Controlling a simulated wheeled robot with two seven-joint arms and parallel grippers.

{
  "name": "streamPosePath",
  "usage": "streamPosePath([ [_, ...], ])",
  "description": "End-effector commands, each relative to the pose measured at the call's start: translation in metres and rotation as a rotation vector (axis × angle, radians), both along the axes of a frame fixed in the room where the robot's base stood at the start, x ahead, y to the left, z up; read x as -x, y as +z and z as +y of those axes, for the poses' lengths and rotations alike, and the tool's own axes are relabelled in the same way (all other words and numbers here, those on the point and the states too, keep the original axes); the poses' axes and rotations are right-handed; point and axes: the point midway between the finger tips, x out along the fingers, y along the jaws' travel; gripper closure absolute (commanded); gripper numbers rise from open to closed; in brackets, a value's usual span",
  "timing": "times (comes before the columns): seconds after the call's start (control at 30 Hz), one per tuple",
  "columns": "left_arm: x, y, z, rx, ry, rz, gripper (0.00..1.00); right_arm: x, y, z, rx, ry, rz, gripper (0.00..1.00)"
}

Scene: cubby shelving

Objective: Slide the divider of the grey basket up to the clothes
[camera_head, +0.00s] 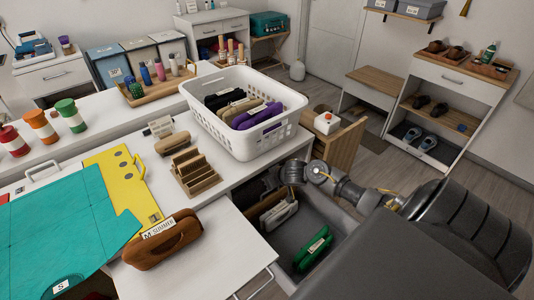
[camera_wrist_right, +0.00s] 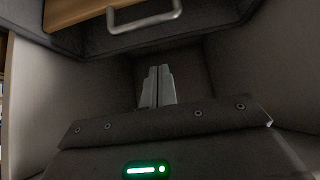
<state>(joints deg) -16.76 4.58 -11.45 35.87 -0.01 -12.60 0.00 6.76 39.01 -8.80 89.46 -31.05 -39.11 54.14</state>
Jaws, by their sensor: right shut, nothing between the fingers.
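The grey basket (camera_head: 339,221) is an open bin below the white counter's front edge in the head view. A green rolled piece of clothing (camera_head: 313,250) and pale rolled clothing (camera_head: 280,214) lie in it, apart from each other. I cannot clearly make out the divider. My right gripper (camera_head: 290,173) reaches over the bin's far end; its fingertips are hard to see there. In the right wrist view its fingers (camera_wrist_right: 157,88) are shut and empty, close to grey walls. My left gripper is not in view.
A white perforated basket (camera_head: 240,133) with folded items stands on the counter just left of my right gripper. A wooden cabinet with a red-button box (camera_head: 327,122) stands behind my right arm. A metal handle (camera_wrist_right: 145,17) shows above the fingers in the wrist view.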

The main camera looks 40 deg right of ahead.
Motion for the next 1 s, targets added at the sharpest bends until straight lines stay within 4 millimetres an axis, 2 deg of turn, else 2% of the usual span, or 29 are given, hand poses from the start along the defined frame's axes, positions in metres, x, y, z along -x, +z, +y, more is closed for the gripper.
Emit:
streamPosePath([
  [0.1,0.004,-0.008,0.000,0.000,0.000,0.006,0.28,-0.019,-0.022,0.000,-0.001,-0.001,0.000,1.00],
  [0.33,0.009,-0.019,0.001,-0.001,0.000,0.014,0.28,-0.051,-0.056,0.000,-0.001,-0.001,0.001,1.00],
  [0.43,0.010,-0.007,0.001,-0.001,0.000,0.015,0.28,-0.031,-0.054,-0.001,0.002,0.002,0.004,1.00],
  [0.6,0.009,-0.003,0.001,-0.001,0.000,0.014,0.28,-0.015,-0.057,0.000,0.002,0.002,0.000,1.00],
  [1.0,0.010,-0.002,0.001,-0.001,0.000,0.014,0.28,-0.009,-0.060,0.000,0.001,0.002,0.000,1.00],
])
